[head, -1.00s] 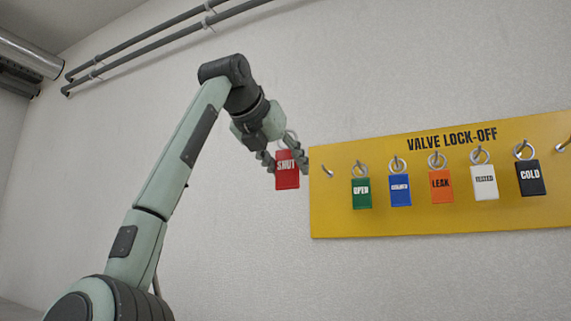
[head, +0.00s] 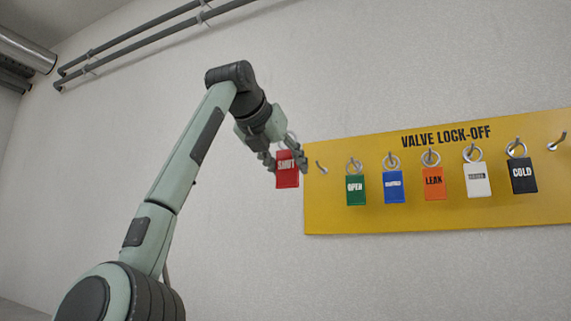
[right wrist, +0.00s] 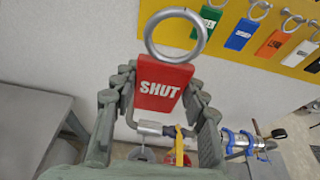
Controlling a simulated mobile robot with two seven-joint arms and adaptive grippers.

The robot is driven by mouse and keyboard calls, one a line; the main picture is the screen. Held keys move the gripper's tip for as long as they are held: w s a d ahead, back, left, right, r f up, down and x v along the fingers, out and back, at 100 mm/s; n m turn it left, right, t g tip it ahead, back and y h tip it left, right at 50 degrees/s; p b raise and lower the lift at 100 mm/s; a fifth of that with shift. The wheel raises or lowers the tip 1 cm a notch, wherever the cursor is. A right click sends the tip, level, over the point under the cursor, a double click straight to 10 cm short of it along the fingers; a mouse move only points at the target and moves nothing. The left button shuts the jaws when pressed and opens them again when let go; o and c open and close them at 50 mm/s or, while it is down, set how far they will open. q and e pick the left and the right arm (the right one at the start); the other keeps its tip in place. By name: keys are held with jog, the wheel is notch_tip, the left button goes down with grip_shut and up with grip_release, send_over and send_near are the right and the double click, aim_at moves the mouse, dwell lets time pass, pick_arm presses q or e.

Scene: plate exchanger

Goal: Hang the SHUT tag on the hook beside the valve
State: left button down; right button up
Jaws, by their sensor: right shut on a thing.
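The red SHUT tag (head: 287,173) hangs in my right gripper (head: 284,158), just left of the yellow board. In the right wrist view the tag (right wrist: 162,84) sits between the two fingers, which are shut on it, and its metal ring (right wrist: 176,34) stands free above them. An empty hook (head: 320,167) sticks out near the board's left end, right of the gripper and apart from the tag. Another empty hook (head: 557,142) is at the right end. I cannot tell the depth between tag and board. My left gripper is not in view.
The yellow VALVE LOCK-OFF board (head: 420,214) holds green (head: 356,191), blue (head: 394,188), orange (head: 434,184), white (head: 477,181) and black (head: 523,177) tags on hooks. Below, the right wrist view shows pipework with a yellow lever (right wrist: 179,151) and a grey surface (right wrist: 32,125). Wall left of the board is clear.

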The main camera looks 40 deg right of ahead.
jog(key=shift+w+d, duration=1.35)
jog(key=shift+d, duration=2.25)
jog(key=shift+w+d, duration=1.4)
jog(key=shift+d, duration=2.2)
jog(key=shift+w+d, duration=1.35)
jog(key=shift+d, duration=2.25)
jog(key=shift+d, duration=0.15)
